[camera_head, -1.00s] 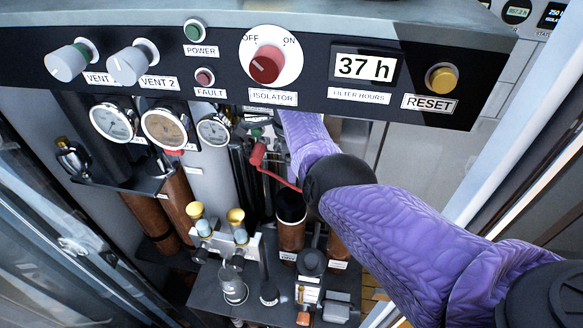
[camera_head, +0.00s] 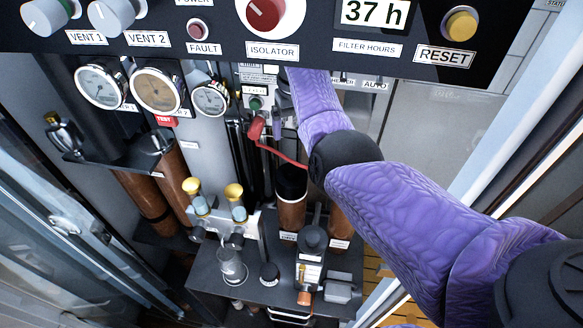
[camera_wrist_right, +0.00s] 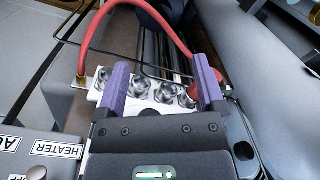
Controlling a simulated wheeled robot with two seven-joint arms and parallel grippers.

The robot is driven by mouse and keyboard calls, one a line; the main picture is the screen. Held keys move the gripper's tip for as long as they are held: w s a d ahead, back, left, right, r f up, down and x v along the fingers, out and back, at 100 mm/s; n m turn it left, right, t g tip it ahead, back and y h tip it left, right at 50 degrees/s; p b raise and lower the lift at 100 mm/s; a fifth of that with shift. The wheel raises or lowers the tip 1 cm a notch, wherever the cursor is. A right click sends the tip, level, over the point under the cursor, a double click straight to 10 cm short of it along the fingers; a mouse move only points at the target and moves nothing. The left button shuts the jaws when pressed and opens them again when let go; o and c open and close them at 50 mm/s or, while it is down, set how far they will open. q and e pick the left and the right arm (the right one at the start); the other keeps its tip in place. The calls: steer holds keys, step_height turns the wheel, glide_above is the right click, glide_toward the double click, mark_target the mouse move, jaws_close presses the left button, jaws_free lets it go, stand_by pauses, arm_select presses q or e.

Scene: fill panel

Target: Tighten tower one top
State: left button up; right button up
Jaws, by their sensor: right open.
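Several brown cylinders that may be the towers stand in the head view: one at left (camera_head: 143,197), one beside it (camera_head: 178,178), and one with a black top (camera_head: 291,205) near my right arm. Their labels are too small to read, so I cannot tell which is tower one. My right gripper (camera_wrist_right: 163,72) is open in the right wrist view, its purple fingers spread over a white block with a row of silver fittings (camera_wrist_right: 162,90). Contact with the fittings cannot be told. My left gripper is not in view.
The black control panel (camera_head: 320,62) spans the top, with gauges (camera_head: 157,88) below it. A red hose (camera_wrist_right: 165,25) arches over the silver fittings. A glass door stands at left.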

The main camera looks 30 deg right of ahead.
mark_target(292, 168)
steer(key=f+b, duration=0.1)
steer(key=f, duration=0.3)
steer(key=f+b, duration=0.2)
steer(key=f, duration=0.2)
steer(key=f+b, duration=0.1)
steer(key=f, duration=0.3)
steer(key=shift+a+b, duration=0.25)
steer(key=shift+b, duration=0.05)
steer(key=shift+r, duration=0.1)
jaws_close()
